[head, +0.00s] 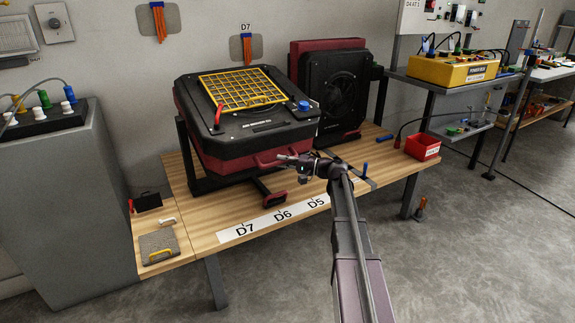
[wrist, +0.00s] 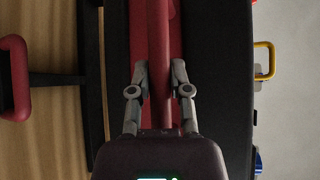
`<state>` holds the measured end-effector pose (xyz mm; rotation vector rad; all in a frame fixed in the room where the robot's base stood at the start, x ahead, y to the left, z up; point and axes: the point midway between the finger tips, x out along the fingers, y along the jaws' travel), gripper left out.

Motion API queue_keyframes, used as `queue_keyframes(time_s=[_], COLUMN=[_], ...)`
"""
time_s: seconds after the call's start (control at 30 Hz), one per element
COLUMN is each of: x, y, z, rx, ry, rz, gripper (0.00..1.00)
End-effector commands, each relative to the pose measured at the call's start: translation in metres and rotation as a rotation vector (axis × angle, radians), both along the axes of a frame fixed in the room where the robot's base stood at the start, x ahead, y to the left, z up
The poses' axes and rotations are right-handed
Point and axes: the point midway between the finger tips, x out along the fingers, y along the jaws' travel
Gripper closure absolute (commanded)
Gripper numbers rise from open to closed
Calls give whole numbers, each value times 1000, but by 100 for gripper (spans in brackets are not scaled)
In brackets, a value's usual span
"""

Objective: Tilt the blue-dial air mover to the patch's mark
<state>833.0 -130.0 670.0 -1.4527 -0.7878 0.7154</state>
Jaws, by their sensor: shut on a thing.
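The blue-dial air mover (head: 240,145) is a black and red box in a black stand on the wooden bench. Its yellow grille (head: 243,88) faces mostly upward, and its blue dial (head: 304,105) is at the right corner. My gripper (head: 283,158) is shut on the red front handle (head: 262,160). In the wrist view, the fingers (wrist: 160,85) close around the red handle bar (wrist: 158,30). A grey wall patch (head: 235,50) with orange strips hangs behind, under a D7 label (head: 245,27).
A second air mover (head: 338,95) stands upright behind to the right. A strip (head: 265,222) marked D7, D6 and D5 lies along the bench's front edge. A red-ended foot lever (head: 273,202) projects below the handle. A red bin (head: 422,147) sits at the right end.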

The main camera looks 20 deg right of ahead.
Motion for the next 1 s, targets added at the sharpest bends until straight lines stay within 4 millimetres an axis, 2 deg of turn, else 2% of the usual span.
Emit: queue_keyframes(time_s=[0.03, 0.7, 1.0], x=[4, 33, 45], y=[3, 25, 29], z=[-10, -76, -95], rx=[1, 1, 1], ry=[-3, -5, -5], rz=[-1, 22, 24], gripper=[100, 100, 100])
